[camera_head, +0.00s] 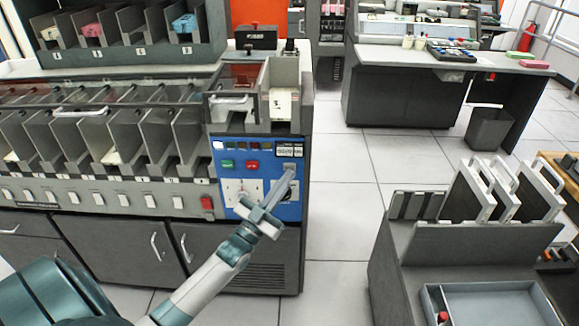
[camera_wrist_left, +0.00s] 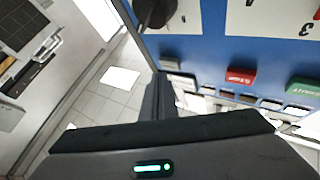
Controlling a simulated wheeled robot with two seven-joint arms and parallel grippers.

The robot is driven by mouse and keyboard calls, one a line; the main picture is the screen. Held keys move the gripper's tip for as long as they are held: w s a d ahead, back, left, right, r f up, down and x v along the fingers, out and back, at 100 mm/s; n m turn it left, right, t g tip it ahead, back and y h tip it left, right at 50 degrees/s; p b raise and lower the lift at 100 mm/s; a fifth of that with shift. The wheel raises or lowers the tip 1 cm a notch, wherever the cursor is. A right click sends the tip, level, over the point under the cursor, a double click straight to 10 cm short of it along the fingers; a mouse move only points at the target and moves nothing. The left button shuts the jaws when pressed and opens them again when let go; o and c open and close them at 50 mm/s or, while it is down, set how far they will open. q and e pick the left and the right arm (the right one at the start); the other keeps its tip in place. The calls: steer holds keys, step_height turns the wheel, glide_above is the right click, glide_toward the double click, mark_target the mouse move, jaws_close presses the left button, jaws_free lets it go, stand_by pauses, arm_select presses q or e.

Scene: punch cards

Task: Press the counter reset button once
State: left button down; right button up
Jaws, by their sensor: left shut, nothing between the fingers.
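The blue control panel (camera_head: 232,148) is on the right end of the card machine's front. It has a counter display (camera_head: 289,152) at its upper right. I cannot tell whether the tips touch the button. My right gripper is not in view.
Green (camera_head: 228,163) and red (camera_head: 252,165) buttons sit left of the fingers, with a white dial plate (camera_head: 240,190) below them. A black knob (camera_wrist_left: 155,12) is close to the fingers. A grey cart with upright panels (camera_head: 475,190) stands at the right; the tiled floor between is clear.

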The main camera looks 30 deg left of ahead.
arm_select(q)
steer(key=shift+s+d, duration=0.1)
steer(key=shift+s, duration=0.1)
stand_by(0.3)
steer(key=s, duration=0.1)
steer(key=s+d+p, duration=0.2)
steer(key=s, duration=0.1)
steer(key=shift+d, duration=0.25)
steer(key=shift+f, duration=0.1)
stand_by(0.8)
